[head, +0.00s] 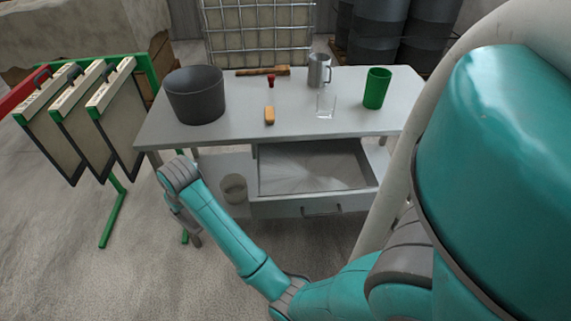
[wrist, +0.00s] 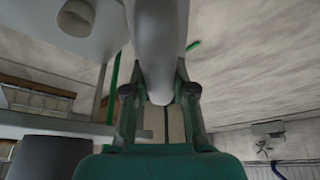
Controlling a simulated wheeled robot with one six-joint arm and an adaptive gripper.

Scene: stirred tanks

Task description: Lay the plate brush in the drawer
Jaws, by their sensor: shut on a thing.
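My gripper (wrist: 160,95) is shut on a smooth pale grey rounded thing (wrist: 160,45), seen close up; I cannot tell what it is. A short orange-yellow block (head: 269,116) and a brown wooden long-handled thing (head: 262,71) lie on the table. I cannot tell for sure which thing is the plate brush.
The grey table (head: 240,128) also holds a dark bucket (head: 195,97), a small red thing (head: 270,81), a metal jug (head: 319,70), a clear beaker (head: 326,103) and a green cup (head: 377,88). A pale container (head: 233,188) stands below. Framed plates (head: 85,120) hang at left.

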